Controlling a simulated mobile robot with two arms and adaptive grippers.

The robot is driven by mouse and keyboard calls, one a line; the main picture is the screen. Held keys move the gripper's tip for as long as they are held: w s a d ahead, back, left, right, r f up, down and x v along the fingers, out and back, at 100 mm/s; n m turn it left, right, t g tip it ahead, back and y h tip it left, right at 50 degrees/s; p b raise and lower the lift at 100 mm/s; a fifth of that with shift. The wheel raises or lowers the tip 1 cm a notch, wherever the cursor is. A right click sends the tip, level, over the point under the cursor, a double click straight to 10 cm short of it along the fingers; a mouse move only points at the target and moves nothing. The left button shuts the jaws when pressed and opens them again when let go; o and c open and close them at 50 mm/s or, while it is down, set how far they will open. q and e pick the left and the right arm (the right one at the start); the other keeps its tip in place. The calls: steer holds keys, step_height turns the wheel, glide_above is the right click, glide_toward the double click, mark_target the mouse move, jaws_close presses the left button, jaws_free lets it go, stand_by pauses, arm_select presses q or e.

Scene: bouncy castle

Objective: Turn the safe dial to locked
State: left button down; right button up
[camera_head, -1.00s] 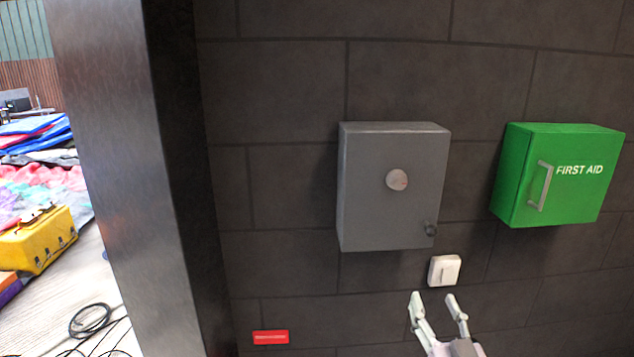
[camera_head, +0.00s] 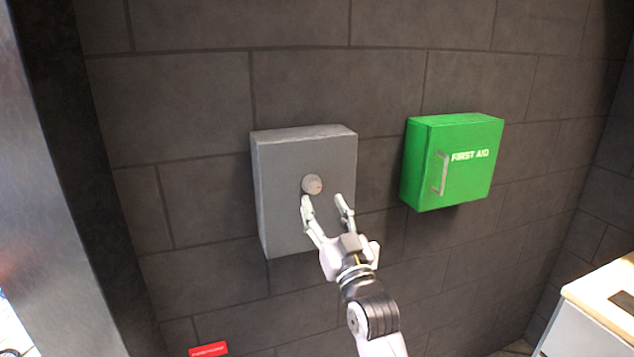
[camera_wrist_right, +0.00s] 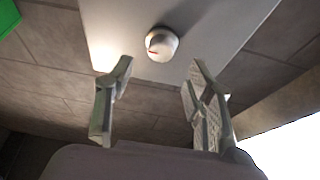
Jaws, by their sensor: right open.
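The grey safe (camera_head: 283,215) is a box fixed to the dark block wall, and its door is shut. Its round light-grey dial (camera_head: 312,184) sits on the front face and has a small red mark. My right gripper (camera_head: 324,203) is open and empty, with its fingertips just below the dial in the head view. In the right wrist view the dial (camera_wrist_right: 162,44) lies beyond and between the open fingertips (camera_wrist_right: 158,66), apart from both, with a red line on its face. The gripper hides the lower right of the safe. My left gripper does not show.
A green first aid cabinet (camera_head: 452,163) with a grey handle hangs on the wall to the right of the safe. A red sign (camera_head: 208,349) is low on the wall. A pale-topped counter (camera_head: 607,298) stands at the lower right. A metal post (camera_head: 60,220) is at the left.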

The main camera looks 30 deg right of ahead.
mark_target(315, 186)
steer(key=p+x, duration=0.1)
steer(key=x, duration=0.4)
steer(key=c, duration=1.1)
